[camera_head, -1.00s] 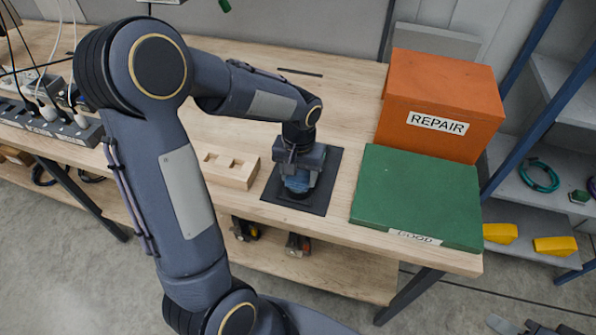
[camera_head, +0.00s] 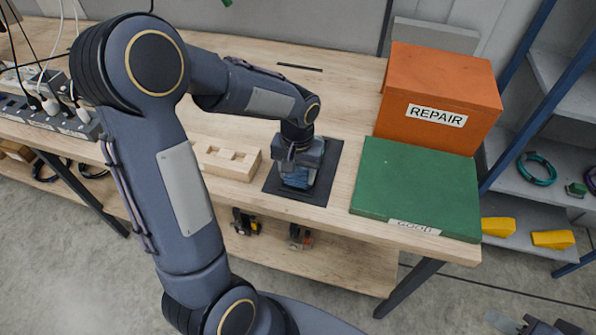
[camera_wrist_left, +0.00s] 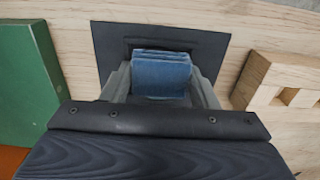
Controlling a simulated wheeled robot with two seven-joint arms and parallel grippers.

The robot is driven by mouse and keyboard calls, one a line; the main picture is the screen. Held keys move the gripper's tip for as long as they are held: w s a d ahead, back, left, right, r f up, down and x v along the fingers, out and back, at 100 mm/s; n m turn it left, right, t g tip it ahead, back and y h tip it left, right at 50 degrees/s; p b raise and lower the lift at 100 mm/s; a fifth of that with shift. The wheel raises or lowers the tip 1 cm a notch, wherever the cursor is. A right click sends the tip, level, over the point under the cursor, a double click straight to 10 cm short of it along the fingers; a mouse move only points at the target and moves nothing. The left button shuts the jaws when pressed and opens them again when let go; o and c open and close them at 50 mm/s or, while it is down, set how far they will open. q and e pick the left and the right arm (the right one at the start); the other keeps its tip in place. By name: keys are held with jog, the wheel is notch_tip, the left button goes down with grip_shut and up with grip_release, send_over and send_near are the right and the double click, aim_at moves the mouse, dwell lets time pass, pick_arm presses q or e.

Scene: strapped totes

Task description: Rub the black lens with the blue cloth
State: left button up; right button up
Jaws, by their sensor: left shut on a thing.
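My left gripper (camera_head: 299,170) is over the black mat (camera_head: 326,160) on the workbench. It is shut on the folded blue cloth (camera_head: 297,180), which is low over the mat. In the left wrist view the blue cloth (camera_wrist_left: 161,76) sits between the two grey fingers of the left gripper (camera_wrist_left: 163,85). I cannot make out the black lens for certain; it is dark on dark or hidden by the cloth and gripper. My right gripper (camera_head: 535,326) shows only partly at the bottom right edge, away from the bench.
A wooden block with slots (camera_head: 228,161) is left of the mat. A green box labelled GOOD (camera_head: 416,185) is close on the right, with an orange REPAIR box (camera_head: 440,85) behind. Power strips (camera_head: 50,118) lie far left. Bare bench lies behind the mat.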

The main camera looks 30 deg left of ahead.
pick_arm(q)
notch_tip(320, 180, up, 3)
jog(key=shift+s+d+f+p, duration=0.1)
jog(key=shift+p, duration=0.75)
jog(key=shift+w+r+p, duration=0.2)
jog(key=shift+r+p, duration=0.4)
jog(key=shift+r, duration=0.05)
jog(key=shift+s+r+p, duration=0.15)
jog(key=shift+r+p, duration=0.45)
jog(key=shift+r, duration=0.25)
notch_tip(320, 180, up, 2)
jog(key=shift+p, duration=0.85)
jog(key=shift+r, duration=0.2)
jog(key=shift+f, duration=0.1)
